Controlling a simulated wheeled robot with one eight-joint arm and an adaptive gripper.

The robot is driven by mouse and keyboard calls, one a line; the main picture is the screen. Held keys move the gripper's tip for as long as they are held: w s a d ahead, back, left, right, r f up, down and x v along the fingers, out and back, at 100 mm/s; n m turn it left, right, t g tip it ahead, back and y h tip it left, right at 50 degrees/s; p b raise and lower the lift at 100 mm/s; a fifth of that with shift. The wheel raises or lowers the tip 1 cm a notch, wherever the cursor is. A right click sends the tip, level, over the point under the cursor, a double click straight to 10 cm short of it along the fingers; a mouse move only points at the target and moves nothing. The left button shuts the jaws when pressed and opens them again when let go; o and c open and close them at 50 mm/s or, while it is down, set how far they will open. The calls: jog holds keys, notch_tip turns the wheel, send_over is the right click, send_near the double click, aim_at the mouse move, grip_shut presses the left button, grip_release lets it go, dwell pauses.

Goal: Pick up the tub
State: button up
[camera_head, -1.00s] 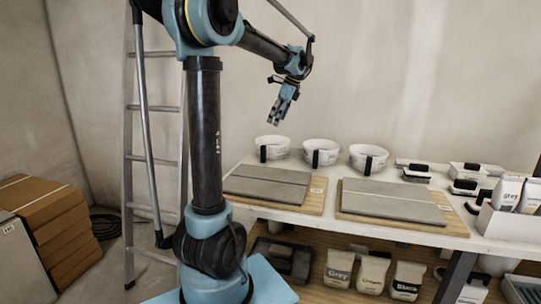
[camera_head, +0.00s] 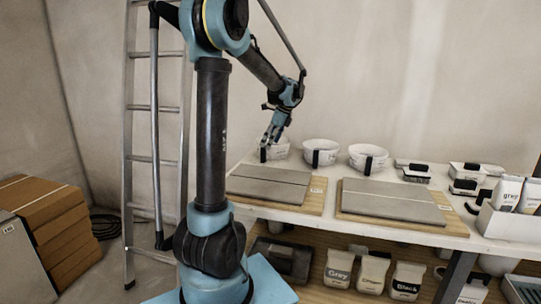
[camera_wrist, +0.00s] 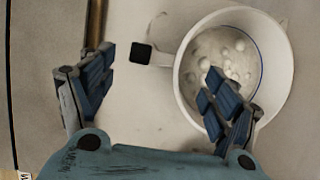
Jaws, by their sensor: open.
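Three white tubs with dark handles stand in a row at the back of the bench: a left tub (camera_head: 281,150), a middle tub (camera_head: 320,152) and a right tub (camera_head: 368,157). My gripper (camera_head: 269,141) is open and empty, just above and in front of the left tub, hiding part of it. In the wrist view one tub (camera_wrist: 277,50) shows from above, with pale, bubbly contents. Its dark handle end (camera_wrist: 141,53) points left, between my spread fingers (camera_wrist: 158,90). The right finger overlaps the tub's near rim and opening in the picture. Contact cannot be told.
Two grey tiles on wooden boards, the left tile (camera_head: 268,185) and right tile (camera_head: 390,199), lie in front of the tubs. Black-and-white tools (camera_head: 468,180) and a white box of bags (camera_head: 510,222) occupy the right. A ladder (camera_head: 155,108) stands behind my arm.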

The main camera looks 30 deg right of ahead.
aim_at(266, 151)
jog(key=shift+x, duration=2.65)
jog(key=c, duration=1.9)
jog(key=shift+r, duration=0.15)
